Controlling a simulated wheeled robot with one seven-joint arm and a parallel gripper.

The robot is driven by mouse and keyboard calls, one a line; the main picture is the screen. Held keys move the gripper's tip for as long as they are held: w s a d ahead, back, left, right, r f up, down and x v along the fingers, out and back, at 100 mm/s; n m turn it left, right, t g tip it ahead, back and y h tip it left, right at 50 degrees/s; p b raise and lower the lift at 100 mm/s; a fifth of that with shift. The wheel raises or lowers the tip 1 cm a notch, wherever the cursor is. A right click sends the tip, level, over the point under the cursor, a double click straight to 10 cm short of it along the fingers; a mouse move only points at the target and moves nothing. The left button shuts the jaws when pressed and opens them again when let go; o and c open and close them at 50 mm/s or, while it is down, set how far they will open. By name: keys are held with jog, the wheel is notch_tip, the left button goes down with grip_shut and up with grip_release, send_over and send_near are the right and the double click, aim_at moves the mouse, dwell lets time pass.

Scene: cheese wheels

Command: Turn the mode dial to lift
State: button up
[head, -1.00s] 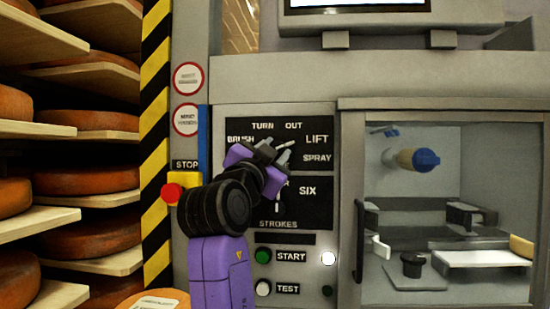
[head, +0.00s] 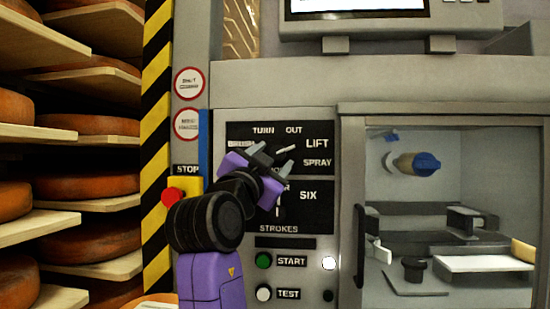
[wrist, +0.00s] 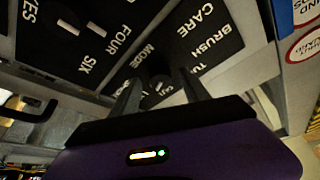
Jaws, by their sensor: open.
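The mode dial panel (head: 240,131) is a black plate lettered BRUSH, TURN, OUT, LIFT and SPRAY. A pale pointer mark (head: 286,149) shows just above my gripper and slants up to the right, roughly towards LIFT; the rest of the dial there is hidden by my gripper. My gripper (head: 273,156) is open, in front of the panel's lower middle. In the wrist view a dark round knob with a pale line (wrist: 159,86) appears between the two open fingertips (wrist: 157,88). I cannot tell whether the fingers touch it.
Below is the strokes panel (head: 318,215), partly behind my gripper. Under it are the green START button (head: 263,261) and white TEST button (head: 263,293). The red stop button (head: 173,196) sits left. A glazed chamber (head: 450,190) is right; cheese shelves (head: 90,195) stand far left.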

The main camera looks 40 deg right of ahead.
jog(key=v, duration=0.5)
jog(key=shift+s+a+f, duration=0.1)
jog(key=shift+s+a, duration=0.1)
jog(key=shift+a, duration=0.05)
dwell(0.3)
jog(key=w+a+n+t+y, duration=0.4)
jog(key=a+n+t, duration=0.5)
jog(key=n+t, duration=0.15)
jog(key=s+a+f+n+t+y+p, duration=0.2)
jog(key=a+f+n+y, duration=0.25)
jog(key=f+y, duration=0.4)
jog(key=s+a+f+n+t+y+p, duration=0.15)
jog(key=a+f+n+y, duration=0.35)
jog(key=f, duration=0.7)
jog(key=s+f+n+g+y+p, duration=0.2)
jog(key=s+f+n+y+p, duration=0.1)
jog(key=s+f, duration=1)
jog(key=s+f+m+g+p, duration=0.1)
jog(key=s+f+g+p, duration=0.1)
jog(key=s, duration=1)
jog(key=s+f+m+g+p, duration=0.1)
jog(key=s+f+g, duration=0.3)
jog(key=s, duration=0.8)
jog(key=shift+s+f+m+h+p, duration=0.4)
jog(key=shift+f+h+p, duration=0.1)
jog(key=shift+p, duration=0.1)
